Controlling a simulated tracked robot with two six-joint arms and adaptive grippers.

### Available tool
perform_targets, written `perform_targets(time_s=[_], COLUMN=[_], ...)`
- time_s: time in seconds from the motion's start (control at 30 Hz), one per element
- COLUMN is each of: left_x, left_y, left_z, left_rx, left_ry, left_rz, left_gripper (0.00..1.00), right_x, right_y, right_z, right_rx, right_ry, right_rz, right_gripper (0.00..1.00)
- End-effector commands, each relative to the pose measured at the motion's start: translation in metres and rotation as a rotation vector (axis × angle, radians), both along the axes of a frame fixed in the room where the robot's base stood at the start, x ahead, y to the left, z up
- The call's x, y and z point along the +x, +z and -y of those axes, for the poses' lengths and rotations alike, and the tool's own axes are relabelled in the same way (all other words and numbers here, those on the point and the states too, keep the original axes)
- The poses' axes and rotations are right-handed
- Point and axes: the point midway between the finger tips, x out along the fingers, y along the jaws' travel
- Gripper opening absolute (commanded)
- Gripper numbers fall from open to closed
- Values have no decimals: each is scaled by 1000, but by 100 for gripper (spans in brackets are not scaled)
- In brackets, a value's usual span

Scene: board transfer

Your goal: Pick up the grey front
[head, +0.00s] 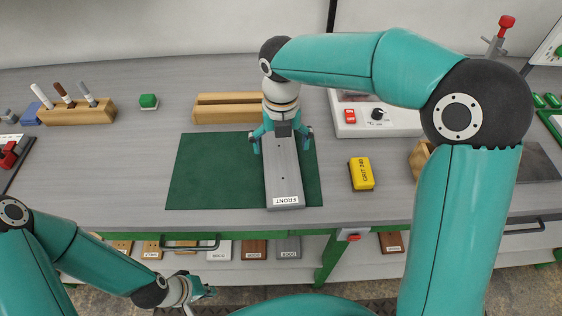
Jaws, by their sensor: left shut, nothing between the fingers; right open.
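The grey front (285,176) is a long grey board with a white label reading FRONT at its near end. It lies on the dark green mat (212,175), towards the mat's right side. My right gripper (281,147) is open at the board's far part, with one finger on each side of it. Whether the fingers touch the board cannot be told. My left gripper (205,292) is shut and empty, low at the bottom left, in front of the workbench.
A yellow block (361,174) lies right of the mat. A wooden block (226,108) and a white device with a red switch (372,117) stand behind. Labelled boards sit on the shelf below.

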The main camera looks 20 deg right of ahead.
Motion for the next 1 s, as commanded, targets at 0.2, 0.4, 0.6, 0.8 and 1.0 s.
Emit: perform_targets(time_s=[0.2,0.4,0.6,0.8,1.0], left_x=[0,0,0,0,0], left_y=[3,9,9,9,9], left_z=[0,0,0,0,0], left_rx=[0,0,0,0,0], left_ry=[0,0,0,0,0], left_rz=[0,0,0,0,0], left_gripper=[0,0,0,0,0], right_x=[1,4,4,4,4], right_y=[-13,-42,-56,-57,-56], right_z=[1,1,1,1,1], right_rx=[0,-1,0,1,1], right_ry=[-1,0,-2,-2,-1], right_rz=[-3,-4,-1,0,0], right_gripper=[100,100,100,98,65])
